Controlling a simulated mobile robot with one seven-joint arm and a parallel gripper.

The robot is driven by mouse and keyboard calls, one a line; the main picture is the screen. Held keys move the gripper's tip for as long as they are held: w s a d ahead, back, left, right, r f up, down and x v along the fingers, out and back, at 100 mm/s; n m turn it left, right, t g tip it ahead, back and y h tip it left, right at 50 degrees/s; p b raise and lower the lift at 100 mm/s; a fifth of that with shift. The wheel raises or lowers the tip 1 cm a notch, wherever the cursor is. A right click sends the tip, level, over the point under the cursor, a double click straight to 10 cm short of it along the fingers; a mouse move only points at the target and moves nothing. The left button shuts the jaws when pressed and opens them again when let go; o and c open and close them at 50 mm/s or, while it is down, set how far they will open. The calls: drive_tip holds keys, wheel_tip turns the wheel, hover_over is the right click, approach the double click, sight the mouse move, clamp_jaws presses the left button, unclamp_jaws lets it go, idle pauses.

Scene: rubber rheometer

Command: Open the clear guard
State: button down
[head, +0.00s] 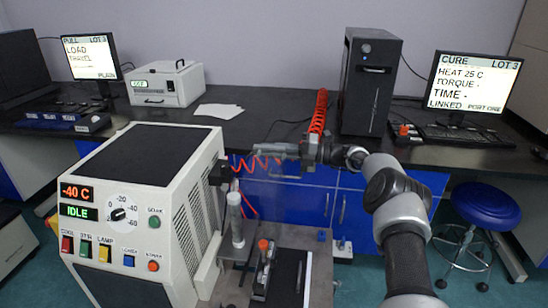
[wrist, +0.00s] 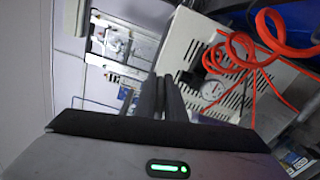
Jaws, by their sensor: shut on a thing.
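The clear guard (head: 300,198) is a faint see-through panel in the head view, above the test station to the right of the white machine (head: 150,190). Its outline is hard to make out. My gripper (head: 262,150) reaches in from the right and is at the guard's upper edge. In the wrist view the two dark fingers (wrist: 168,98) are close together, shut on a thin part that seems to belong to the guard. The fingers hide the held part. A grey upright cylinder (head: 236,222) and a small orange-topped fixture (head: 264,262) stand on the station below.
A red coiled hose (head: 318,112) hangs near my wrist and also crosses the wrist view (wrist: 262,45). A dark tower (head: 370,85), two monitors and a white box (head: 165,84) stand on the black bench. A blue stool (head: 488,206) is at the right.

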drive_tip(key=shift+w+r, duration=0.15)
drive_tip(key=c, duration=1.8)
unclamp_jaws()
drive_tip(key=shift+c, duration=0.2)
drive_tip(key=shift+d, duration=0.15)
drive_tip(key=s+d, duration=0.1)
drive_tip(key=d, duration=0.7)
drive_tip(key=s+d, duration=0.2)
drive_tip(key=d, duration=0.7)
drive_tip(key=shift+s, duration=0.25)
